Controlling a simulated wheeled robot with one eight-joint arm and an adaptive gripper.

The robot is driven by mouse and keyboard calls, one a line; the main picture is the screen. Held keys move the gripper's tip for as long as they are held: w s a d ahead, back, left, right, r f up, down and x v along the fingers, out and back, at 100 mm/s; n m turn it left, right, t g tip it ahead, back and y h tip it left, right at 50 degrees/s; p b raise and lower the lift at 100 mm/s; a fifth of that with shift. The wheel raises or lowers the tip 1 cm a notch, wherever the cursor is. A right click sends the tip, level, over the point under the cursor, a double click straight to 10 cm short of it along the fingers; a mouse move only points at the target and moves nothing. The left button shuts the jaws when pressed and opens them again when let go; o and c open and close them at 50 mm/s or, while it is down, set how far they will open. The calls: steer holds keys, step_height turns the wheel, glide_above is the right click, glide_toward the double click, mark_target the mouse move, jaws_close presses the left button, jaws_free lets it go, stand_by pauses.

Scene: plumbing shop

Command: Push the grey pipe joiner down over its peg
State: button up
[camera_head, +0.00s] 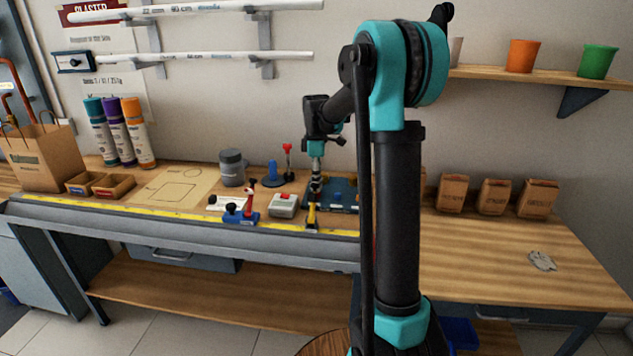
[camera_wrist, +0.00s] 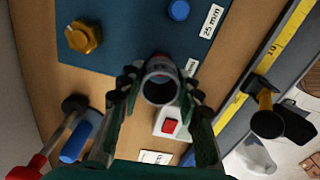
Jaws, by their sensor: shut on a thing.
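My gripper (camera_wrist: 158,82) is shut on the grey pipe joiner (camera_wrist: 161,95), a short hollow tube seen nearly end-on in the wrist view. One finger is on each side of it. It is over the edge of the blue peg board (camera_wrist: 130,38), and a white label beside it is partly hidden. A blue peg (camera_wrist: 178,10) stands near the "25 mm" label. In the head view my gripper (camera_head: 316,187) points down at the board (camera_head: 345,188); the joiner is too small to tell there.
A yellow knob (camera_wrist: 83,37) is on the board. The bench right of the paper bags (camera_head: 453,192) is mostly clear.

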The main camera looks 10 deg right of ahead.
steer(key=shift+f, duration=0.3)
stand_by(0.4)
steer(key=shift+f, duration=0.35)
steer(key=shift+f, duration=0.55)
steer(key=o, duration=1)
step_height(320, 180, up, 12)
